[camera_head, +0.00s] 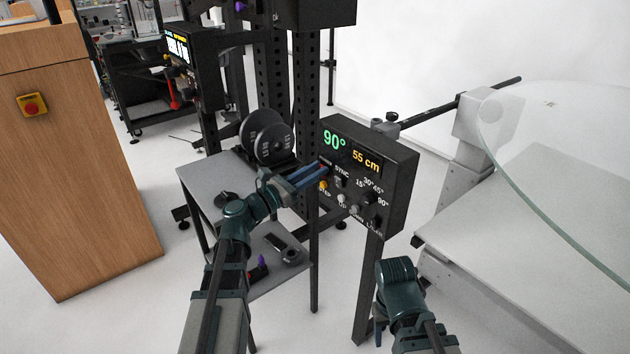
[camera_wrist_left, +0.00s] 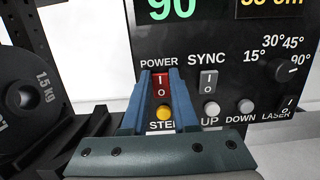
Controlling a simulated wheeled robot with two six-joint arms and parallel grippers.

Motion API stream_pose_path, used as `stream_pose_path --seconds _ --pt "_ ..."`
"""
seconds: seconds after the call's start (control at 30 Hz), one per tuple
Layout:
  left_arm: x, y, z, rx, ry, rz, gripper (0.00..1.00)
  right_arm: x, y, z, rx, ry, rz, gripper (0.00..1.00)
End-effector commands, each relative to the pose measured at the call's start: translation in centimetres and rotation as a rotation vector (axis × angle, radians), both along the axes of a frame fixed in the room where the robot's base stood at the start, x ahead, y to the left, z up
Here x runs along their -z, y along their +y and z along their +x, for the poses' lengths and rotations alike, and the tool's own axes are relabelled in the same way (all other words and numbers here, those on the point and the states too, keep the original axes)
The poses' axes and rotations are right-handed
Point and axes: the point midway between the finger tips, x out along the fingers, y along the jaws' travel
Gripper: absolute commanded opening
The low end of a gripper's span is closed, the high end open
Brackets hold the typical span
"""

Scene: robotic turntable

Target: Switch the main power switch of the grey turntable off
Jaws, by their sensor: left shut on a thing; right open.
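The black control box (camera_head: 405,180) stands on a post in the middle of the head view, its display lit with "90°" and "55 cm". In the left wrist view, the red power switch (camera_wrist_left: 162,84) is under the label POWER, with its "I" and "O" marks visible. My left gripper (camera_head: 325,167) reaches the panel's left side, and its blue fingers are closed on both sides of the power switch. My right gripper (camera_head: 380,326) is low in front of the post, partly hidden by its wrist, open and apart from the box. The turntable (camera_head: 490,270), grey with a glass disc, is at right.
Beside POWER are the SYNC switch (camera_wrist_left: 209,82), the yellow STEP button (camera_wrist_left: 163,111), and the UP button (camera_wrist_left: 211,109). A grey side table (camera_head: 205,180) with black weight plates (camera_head: 262,140) stands left of the box. A wooden cabinet (camera_head: 85,180) is further left.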

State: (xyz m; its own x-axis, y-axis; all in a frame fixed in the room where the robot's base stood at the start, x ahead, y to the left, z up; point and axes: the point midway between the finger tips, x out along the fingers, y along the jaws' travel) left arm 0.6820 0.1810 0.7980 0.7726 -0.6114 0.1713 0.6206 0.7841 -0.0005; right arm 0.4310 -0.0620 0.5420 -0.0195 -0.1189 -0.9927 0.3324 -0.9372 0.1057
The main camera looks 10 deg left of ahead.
Motion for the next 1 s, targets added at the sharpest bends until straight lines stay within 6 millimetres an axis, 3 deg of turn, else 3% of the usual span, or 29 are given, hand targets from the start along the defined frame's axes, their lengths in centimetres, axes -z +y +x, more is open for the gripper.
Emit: stream_pose_path --seconds 0.03,0.33,0.83,0.87,1.0 --pt "1.1 0.0 0.0 0.001 -0.024 -0.020 0.00 1.7 0.0 0.0 -0.002 0.000 0.001 0.57" --pt "1.3 0.1 -0.1 0.002 -0.165 -0.130 0.00 5.7 0.1 0.0 -0.010 0.000 0.006 0.57" --pt "0.8 0.1 -0.2 0.000 -0.207 -0.161 0.00 6.3 0.2 0.0 -0.012 0.000 0.008 0.57" --pt "0.8 0.1 -0.2 0.000 -0.207 -0.161 0.31 6.3 0.2 0.0 -0.012 0.000 0.008 0.57" --pt "0.8 0.1 -0.2 0.000 -0.206 -0.162 0.56 6.3 0.2 0.0 -0.012 0.000 0.008 0.57"
